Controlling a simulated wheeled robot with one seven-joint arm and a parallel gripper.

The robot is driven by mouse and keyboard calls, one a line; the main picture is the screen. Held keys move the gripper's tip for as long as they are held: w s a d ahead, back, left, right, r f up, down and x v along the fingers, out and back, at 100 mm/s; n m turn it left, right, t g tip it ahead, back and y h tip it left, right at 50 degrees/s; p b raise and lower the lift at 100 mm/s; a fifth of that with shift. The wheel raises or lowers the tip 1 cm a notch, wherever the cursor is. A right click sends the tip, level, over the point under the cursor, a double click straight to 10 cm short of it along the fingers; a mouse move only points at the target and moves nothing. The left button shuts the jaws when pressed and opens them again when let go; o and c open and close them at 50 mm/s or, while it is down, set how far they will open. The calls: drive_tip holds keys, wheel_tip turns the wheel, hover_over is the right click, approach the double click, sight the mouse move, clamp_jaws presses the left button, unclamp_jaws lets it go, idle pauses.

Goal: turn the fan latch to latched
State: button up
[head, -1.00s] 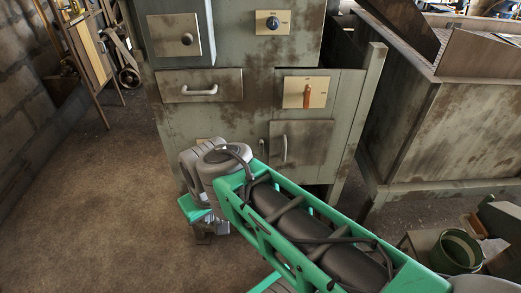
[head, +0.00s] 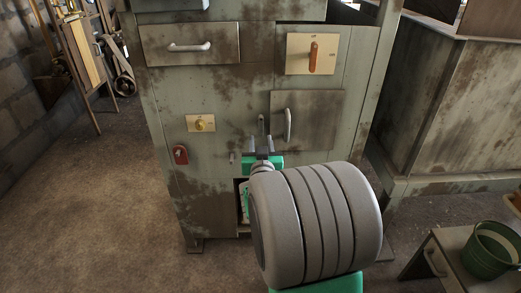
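A grey cabinet stands ahead in the head view. No readable label marks the fan latch, so I cannot tell for sure which part it is. A small upright grey lever (head: 262,124) sits just left of a small door (head: 318,115) with a vertical handle (head: 288,125). My gripper (head: 261,145) is in front of the cabinet, just below this lever. Its two fingers are apart and nothing shows held between them. I cannot tell whether they touch the lever. My grey wrist hides the cabinet's lower right.
An orange-red switch (head: 312,57) points up on a cream plate above the door. A yellow knob (head: 201,124), a red part (head: 180,154) and a drawer (head: 225,45) are left. A green bucket (head: 490,250) stands on a stool at right. Floor at left is clear.

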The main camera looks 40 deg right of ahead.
sight(261, 125)
drive_tip(key=x, duration=0.8)
drive_tip(key=shift+s+d+r, duration=0.1)
drive_tip(key=shift+s+r, duration=0.05)
drive_tip(key=shift+r, duration=0.2)
clamp_jaws()
